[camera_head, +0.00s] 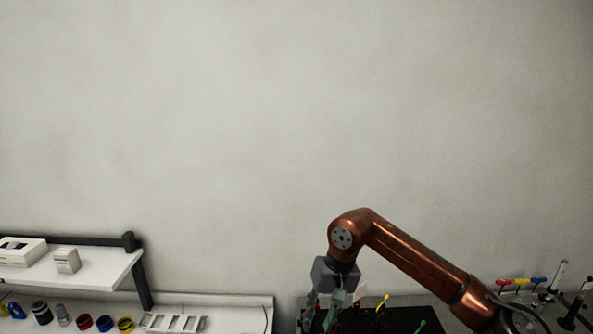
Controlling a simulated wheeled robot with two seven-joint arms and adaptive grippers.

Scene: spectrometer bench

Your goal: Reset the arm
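My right arm (415,258) is copper coloured and comes in from the lower right. It bends at a raised joint and its end points down. My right gripper (335,312) hangs below the grey wrist part at the bottom edge of the head view. Its fingers are small and mixed up with pale greenish and white items around them, so I cannot see whether they are open or shut or hold anything. My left arm and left gripper are out of view.
A white shelf (95,272) with boxes stands at the lower left. Below it are several coloured-lid containers and a white slotted rack (173,323). A dark surface with small coloured items lies under my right gripper. Pipettes (522,281) stand at the right. The wall above is bare.

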